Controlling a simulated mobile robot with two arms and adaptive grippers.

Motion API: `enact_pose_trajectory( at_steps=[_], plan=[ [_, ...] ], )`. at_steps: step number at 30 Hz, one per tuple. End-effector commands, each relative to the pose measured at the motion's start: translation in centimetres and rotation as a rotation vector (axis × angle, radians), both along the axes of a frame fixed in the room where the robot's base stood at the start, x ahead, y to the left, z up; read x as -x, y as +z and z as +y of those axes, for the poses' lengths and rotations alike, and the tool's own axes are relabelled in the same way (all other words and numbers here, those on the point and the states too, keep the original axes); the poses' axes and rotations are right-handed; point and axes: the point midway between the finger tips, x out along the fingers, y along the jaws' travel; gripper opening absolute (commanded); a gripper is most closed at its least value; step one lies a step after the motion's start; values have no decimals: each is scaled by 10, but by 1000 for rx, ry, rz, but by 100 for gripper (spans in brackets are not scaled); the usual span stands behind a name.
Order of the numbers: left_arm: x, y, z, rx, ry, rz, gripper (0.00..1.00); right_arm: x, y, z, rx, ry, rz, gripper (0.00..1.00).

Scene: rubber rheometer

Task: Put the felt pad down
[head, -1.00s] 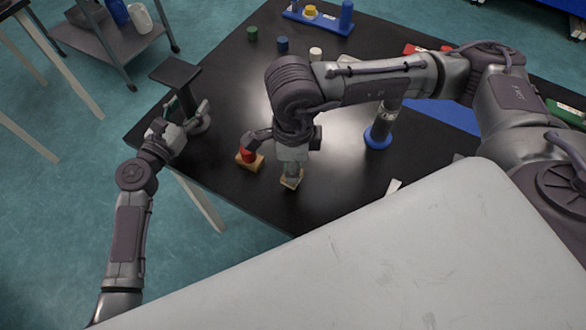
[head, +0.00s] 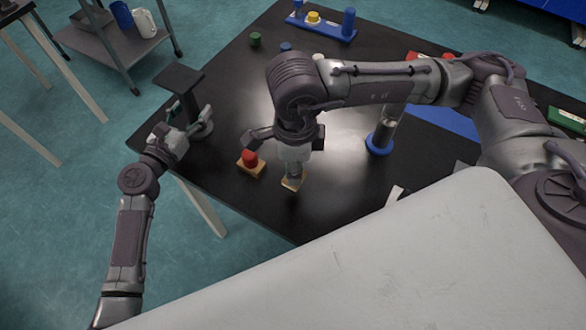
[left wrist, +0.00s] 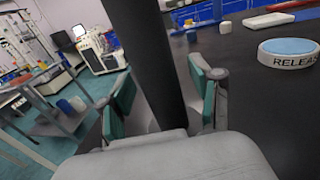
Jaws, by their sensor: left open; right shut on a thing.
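My right gripper (head: 291,168) points down over the table and is shut. A small tan block (head: 292,183) shows at its fingertips. I cannot tell whether this is the felt pad, or whether it touches the table. Most of what the fingers hold is hidden. My left gripper (head: 187,122) is open at the black stand (head: 180,77) on the table's left corner. In the left wrist view, the stand's dark post (left wrist: 150,50) rises between the open fingers, which have green inner pads. No felt pad can be made out for certain.
A red piece (head: 249,157) sits on a tan block left of my right gripper. A blue-based cylinder (head: 380,144) stands right of it. A blue rack (head: 330,31) is at the back. The left wrist view shows a blue-topped round piece (left wrist: 288,52) marked "RELEAS".

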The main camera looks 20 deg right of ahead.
Motion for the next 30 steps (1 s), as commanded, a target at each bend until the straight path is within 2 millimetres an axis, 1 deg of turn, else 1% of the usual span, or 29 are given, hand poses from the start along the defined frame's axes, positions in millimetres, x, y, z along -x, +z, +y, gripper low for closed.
enact_pose_trajectory(
  at_steps=[5, 10, 21, 22, 26, 30],
  plan=[
    [0, 0, 0, 0, 0, 0, 64, 1, -16, 0, 2, 0, 3, 0],
    [0, 0, 0, 0, 0, 0, 64, 0, -39, 0, 1, -1, 2, 0],
    [0, 0, 0, 0, 0, 0, 64, 0, -44, 0, 0, 0, -1, 0],
    [0, 0, 0, 0, 0, 0, 64, 0, -43, 0, 0, 0, -2, 37],
    [0, 0, 0, 0, 0, 0, 64, 0, -43, 0, 0, 1, -1, 59],
    [0, 0, 0, 0, 0, 0, 64, 0, -43, 0, 0, 1, -1, 59]
  ],
)
